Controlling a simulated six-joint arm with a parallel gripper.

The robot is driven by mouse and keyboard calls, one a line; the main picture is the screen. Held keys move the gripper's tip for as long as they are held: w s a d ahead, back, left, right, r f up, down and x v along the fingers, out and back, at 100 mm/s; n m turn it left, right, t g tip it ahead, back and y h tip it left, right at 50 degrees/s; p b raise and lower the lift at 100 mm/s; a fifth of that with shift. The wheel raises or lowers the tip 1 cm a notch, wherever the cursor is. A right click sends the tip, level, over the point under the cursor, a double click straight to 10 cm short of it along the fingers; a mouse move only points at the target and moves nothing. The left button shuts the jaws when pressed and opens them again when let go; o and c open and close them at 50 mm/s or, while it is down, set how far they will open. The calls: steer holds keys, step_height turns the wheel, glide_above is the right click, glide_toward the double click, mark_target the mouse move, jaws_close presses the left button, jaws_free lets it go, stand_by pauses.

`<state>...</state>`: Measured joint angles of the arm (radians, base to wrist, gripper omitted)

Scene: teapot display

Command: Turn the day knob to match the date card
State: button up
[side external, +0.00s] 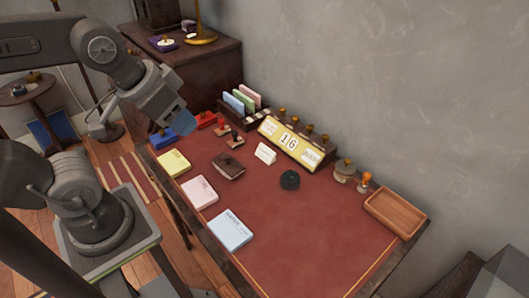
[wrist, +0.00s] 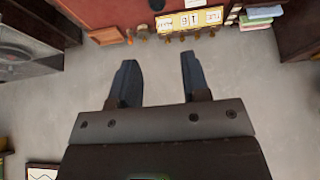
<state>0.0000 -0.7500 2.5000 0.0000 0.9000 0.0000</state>
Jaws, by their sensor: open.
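A yellow-faced desk calendar (side external: 290,142) stands near the back edge of the red desk and shows 16 between two side panels too small to read. Several brass-coloured knobs (side external: 310,128) stick up along its top; which one is the day knob cannot be told. A small white date card (side external: 265,153) stands in front of it, its writing too small to read. My gripper (side external: 183,124) is above the desk's far left, apart from the calendar. In the wrist view my gripper (wrist: 157,70) is open and empty, and the calendar (wrist: 188,21) appears upside down at the top.
Coloured folders (side external: 240,100) stand left of the calendar, with stamps in front. A black round object (side external: 290,180), a brown box (side external: 228,166) and paper pads (side external: 230,230) lie on the desk. A wooden tray (side external: 395,212) is at the right. The front right desk is clear.

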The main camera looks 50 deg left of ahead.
steer(key=shift+o, duration=0.3)
steer(key=shift+o, duration=0.5)
steer(key=shift+w, duration=0.1)
steer(key=w+a+f+n+h, duration=0.15)
steer(key=w+n+h, duration=0.25)
steer(key=w+n, duration=0.45)
steer(key=w+a+f+n+h, duration=0.15)
steer(key=w+n+h, duration=0.35)
steer(key=w, duration=0.7)
steer(key=w+a+f+n+t, duration=0.3)
steer(key=w+a+f+n, duration=0.5)
steer(key=a+n, duration=0.1)
steer(key=n+t+y, duration=0.4)
steer(key=n, duration=0.5)
glide_toward(280, 109)
steer(key=x, duration=0.9)
steer(key=shift+w, duration=0.15)
steer(key=shift+c, duration=0.5)
